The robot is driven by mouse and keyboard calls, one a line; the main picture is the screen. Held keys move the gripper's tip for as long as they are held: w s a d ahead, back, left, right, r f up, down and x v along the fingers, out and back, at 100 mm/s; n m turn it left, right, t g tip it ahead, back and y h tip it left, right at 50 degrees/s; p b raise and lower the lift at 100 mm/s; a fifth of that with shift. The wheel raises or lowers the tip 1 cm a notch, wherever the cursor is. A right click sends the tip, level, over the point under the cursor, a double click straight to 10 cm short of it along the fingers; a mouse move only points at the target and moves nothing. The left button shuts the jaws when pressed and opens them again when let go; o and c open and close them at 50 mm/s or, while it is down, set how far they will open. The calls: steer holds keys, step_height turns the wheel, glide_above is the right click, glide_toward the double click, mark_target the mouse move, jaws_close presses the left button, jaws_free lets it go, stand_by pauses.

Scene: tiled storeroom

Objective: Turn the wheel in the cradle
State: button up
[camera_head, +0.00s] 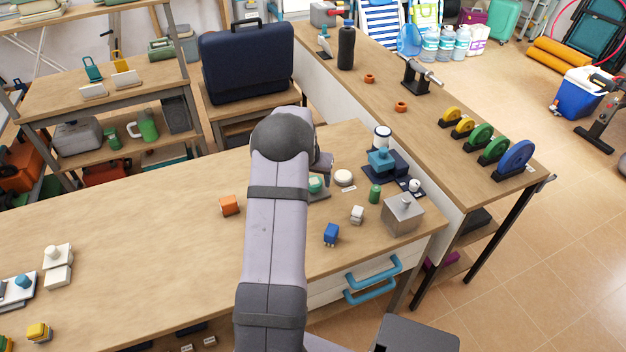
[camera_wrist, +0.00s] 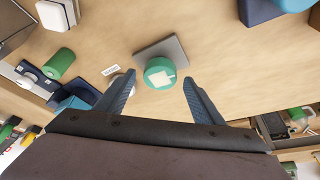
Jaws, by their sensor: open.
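A round green piece (camera_wrist: 160,73) with a pale square on its top sits on a grey plate (camera_wrist: 178,51) in the wrist view. It shows partly in the head view (camera_head: 316,184), beside my arm. I take this for the wheel in its cradle, but the pictures do not make it certain. My gripper (camera_wrist: 160,77) is open, with one blue finger on each side of the green piece in the wrist view. I see no contact; the height gap cannot be told. In the head view my arm hides most of the gripper.
A cream disc (camera_head: 344,177), a green cylinder (camera_head: 375,194), a white block (camera_head: 357,214), a blue block (camera_head: 331,234) and a grey box (camera_head: 403,214) stand right of the arm. An orange cube (camera_head: 229,205) is left of it. The bench's left middle is clear.

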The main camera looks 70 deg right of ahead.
steer(key=b+v, duration=0.1)
steer(key=v, duration=0.5)
steer(key=shift+r, duration=0.15)
steer(key=shift+a, duration=0.1)
steer(key=w+a+n, duration=0.1)
steer(key=w+a, duration=0.2)
steer(key=a, duration=0.1)
steer(key=w+a+r+n, duration=0.1)
steer(key=w+a, duration=0.2)
steer(key=w+a+n+y, duration=0.1)
steer(key=w+a, duration=0.3)
steer(key=shift+a+r+t, duration=0.3)
steer(key=shift+r+t, duration=0.1)
steer(key=w+a+r+n+y+p, duration=0.1)
steer(key=w+a+n, duration=0.15)
steer(key=a, duration=0.55)
steer(key=w+a+n+y, duration=0.1)
steer(key=w+a+n, duration=0.15)
steer(key=a, duration=0.55)
steer(key=s+a+n+p, duration=0.1)
steer(key=s+a+n, duration=0.3)
steer(key=a, duration=0.9)
steer(key=s+a+n+g+y+p, duration=0.1)
steer(key=s+a+n, duration=0.3)
steer(key=a, duration=0.9)
steer(key=shift+s+y, duration=0.3)
steer(key=shift+s, duration=0.7)
steer(key=shift+r, duration=0.15)
